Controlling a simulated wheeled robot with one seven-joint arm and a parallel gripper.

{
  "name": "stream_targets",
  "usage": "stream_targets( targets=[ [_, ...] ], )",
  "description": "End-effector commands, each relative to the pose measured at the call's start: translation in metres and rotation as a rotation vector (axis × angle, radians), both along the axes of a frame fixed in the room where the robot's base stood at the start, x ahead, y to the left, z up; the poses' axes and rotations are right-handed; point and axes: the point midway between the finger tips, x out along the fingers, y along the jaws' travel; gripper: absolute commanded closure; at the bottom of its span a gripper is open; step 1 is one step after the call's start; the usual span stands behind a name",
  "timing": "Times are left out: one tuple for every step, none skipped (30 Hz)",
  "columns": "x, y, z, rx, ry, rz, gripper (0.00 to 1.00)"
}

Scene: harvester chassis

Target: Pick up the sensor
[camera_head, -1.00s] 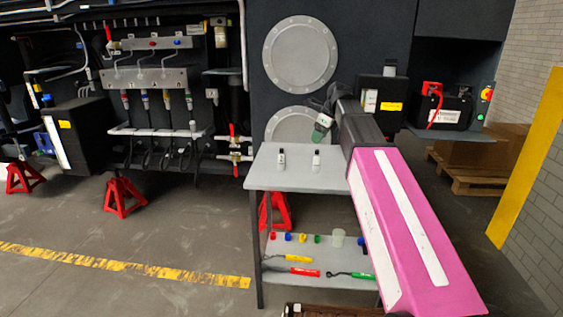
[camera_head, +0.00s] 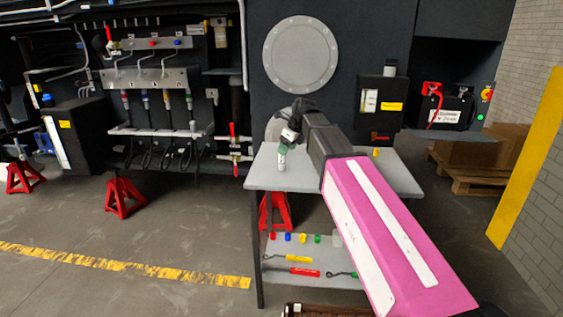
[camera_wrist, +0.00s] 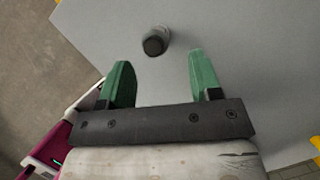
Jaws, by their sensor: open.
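A small white upright cylinder, which looks like a sensor (camera_head: 282,164), stands near the left end of the grey table top (camera_head: 263,178). My gripper (camera_head: 287,148) is just above it in the head view. In the wrist view my gripper (camera_wrist: 159,59) shows two green fingers, spread open with nothing between them. The sensor (camera_wrist: 154,44) shows there with its dark top, just beyond the fingertips and roughly between their lines, nearer the left-right middle. I cannot tell the exact height gap. A second, similar cylinder seen earlier is hidden behind my arm.
A yellow item (camera_head: 376,152) is on the table's right part. The lower shelf (camera_head: 275,280) holds coloured caps and several tools. The dark chassis panel with a round plate (camera_head: 300,54) stands behind the table. A red stand (camera_head: 277,213) is under it.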

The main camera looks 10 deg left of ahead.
Motion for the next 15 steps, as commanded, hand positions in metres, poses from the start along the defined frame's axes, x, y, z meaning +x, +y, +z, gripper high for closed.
stream_targets(
  targets=[
    [0.001,0.001,-0.002,0.0,0.0,0.0,0.42],
    [0.001,0.002,-0.003,0.0,0.0,0.0,0.42],
    [0.001,0.004,-0.006,0.0,0.001,0.0,0.42],
    [0.002,0.006,-0.008,0.0,0.001,0.0,0.42],
    [0.003,0.008,-0.011,0.0,0.001,0.0,0.42],
    [0.004,0.011,-0.015,0.0,0.001,0.0,0.42],
    [0.005,0.013,-0.019,0.0,0.001,0.0,0.42],
    [0.005,0.016,-0.023,0.0,0.001,0.0,0.42],
    [0.006,0.019,-0.028,0.0,0.002,0.001,0.42],
    [0.007,0.02,-0.032,0.0,0.002,-0.001,0.42],
    [0.008,0.021,-0.035,0.0,0.002,-0.001,0.42],
    [0.008,0.023,-0.039,0.0,0.001,0.0,0.42],
    [0.009,0.023,-0.042,0.0,0.001,0.0,0.42],
    [0.009,0.024,-0.044,0.0,0.001,0.0,0.42],
    [0.009,0.025,-0.045,0.0,0.001,0.0,0.42]
  ],
)
